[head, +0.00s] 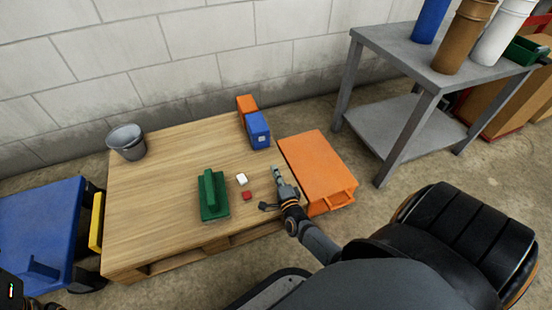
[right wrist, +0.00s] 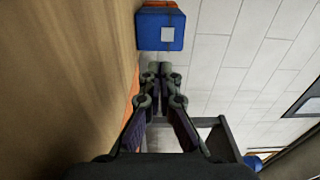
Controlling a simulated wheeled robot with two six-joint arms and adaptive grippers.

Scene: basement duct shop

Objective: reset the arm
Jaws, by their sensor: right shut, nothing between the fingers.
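My right gripper (head: 278,173) is over the right edge of the wooden pallet table (head: 165,200), beside the orange toolbox or case (head: 318,165). Its fingers are together and empty. In the right wrist view the closed fingertips (right wrist: 160,68) point toward a blue box (right wrist: 160,30), with bare space between. The right arm reaches in from the lower right of the head view. My left gripper does not show; only a dark part, probably of my left arm, is at the lower left corner.
On the table are a grey bucket (head: 126,141), a green tool (head: 212,195), a white block (head: 242,179), a red block (head: 247,195), the blue box (head: 258,130) and an orange box (head: 246,104). A blue cart (head: 40,222) stands left, a grey metal table (head: 400,52) right.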

